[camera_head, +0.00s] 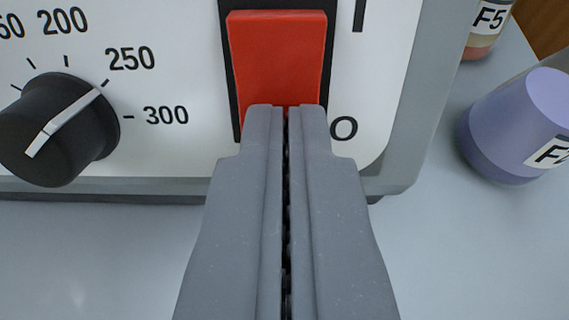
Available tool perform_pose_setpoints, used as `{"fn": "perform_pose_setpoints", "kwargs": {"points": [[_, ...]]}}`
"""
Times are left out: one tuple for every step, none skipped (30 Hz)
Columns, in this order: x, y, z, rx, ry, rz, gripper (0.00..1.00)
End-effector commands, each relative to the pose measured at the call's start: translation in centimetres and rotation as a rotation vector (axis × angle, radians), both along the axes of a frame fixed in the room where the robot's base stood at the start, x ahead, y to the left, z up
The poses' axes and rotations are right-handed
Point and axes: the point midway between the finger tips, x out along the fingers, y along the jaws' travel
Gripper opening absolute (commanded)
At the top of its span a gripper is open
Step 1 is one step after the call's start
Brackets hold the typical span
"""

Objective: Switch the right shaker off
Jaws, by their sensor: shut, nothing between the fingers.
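The red rocker switch (277,60) sits in a black frame on the white front panel of the shaker (195,25). A mark like "I" is beside its upper part and an "O" beside its lower end. My gripper (286,108) is shut and empty. Its fingertips overlap the lower part of the switch in the picture, next to the "O". They hide the switch's lower end, so I cannot tell for sure whether they touch it or which way it is tilted.
A black dial (62,130) with a white pointer and numbers up to 300 is left of the switch. A purple container (500,120) and another labelled F5 (488,22) stand right of the shaker. The grey surface (100,260) in front is clear.

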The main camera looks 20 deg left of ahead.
Motion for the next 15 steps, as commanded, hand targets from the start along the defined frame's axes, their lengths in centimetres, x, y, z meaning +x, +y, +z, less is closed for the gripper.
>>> {"fn": "perform_pose_setpoints", "kwargs": {"points": [[0.0, 0.14, -0.53, 0.007, -0.022, 0.002, 0.0], [0.04, 0.16, -0.53, 0.012, -0.037, 0.002, 0.0], [0.08, 0.18, -0.51, 0.018, -0.056, 0.002, 0.0], [0.08, 0.17, -0.54, 0.022, -0.067, 0.002, 0.0], [0.08, 0.16, -0.56, 0.025, -0.076, 0.002, 0.0], [0.09, 0.18, -0.51, 0.028, -0.089, 0.001, 0.0], [0.12, 0.19, -0.46, 0.031, -0.096, 0.001, 0.0], [0.12, 0.23, -0.42, 0.032, -0.103, 0.003, 0.0], [0.13, 0.27, -0.39, 0.034, -0.108, 0.003, 0.0], [0.13, 0.3, -0.37, 0.034, -0.111, 0.004, 0.0], [0.12, 0.32, -0.34, 0.035, -0.112, 0.004, 0.0], [0.13, 0.36, -0.32, 0.035, -0.113, 0.005, 0.0], [0.14, 0.37, -0.3, 0.035, -0.114, 0.005, 0.0], [0.14, 0.39, -0.29, 0.035, -0.113, 0.005, 0.0], [0.14, 0.4, -0.27, 0.035, -0.113, 0.005, 0.0]]}}
